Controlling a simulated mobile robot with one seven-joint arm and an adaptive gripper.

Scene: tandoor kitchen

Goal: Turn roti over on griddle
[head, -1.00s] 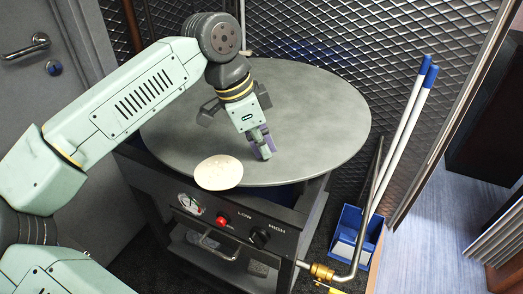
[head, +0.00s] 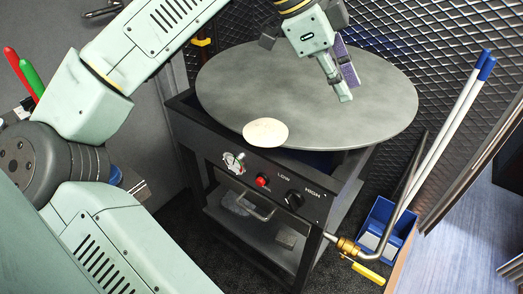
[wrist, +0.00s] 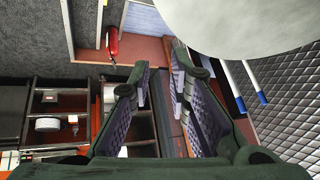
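The roti (head: 265,133) is a pale, flat round. It lies at the near left rim of the grey round griddle (head: 370,110) in the head view, its front edge appearing to reach slightly past the rim. My gripper (head: 345,92) is over the right part of the griddle, to the right of and behind the roti, apart from it. Its fingers, with purple pads, stand apart with nothing between them; the wrist view also shows the gripper (wrist: 160,75) empty. A grey disc, apparently the griddle (wrist: 250,18), fills the wrist view's top right. The roti is not seen there.
Below the griddle is a dark stand with a red button (head: 262,180) and a black knob (head: 294,199). A blue bin (head: 378,225) and two white poles (head: 440,135) stand at the right. A mesh wall (head: 440,60) is close behind the griddle.

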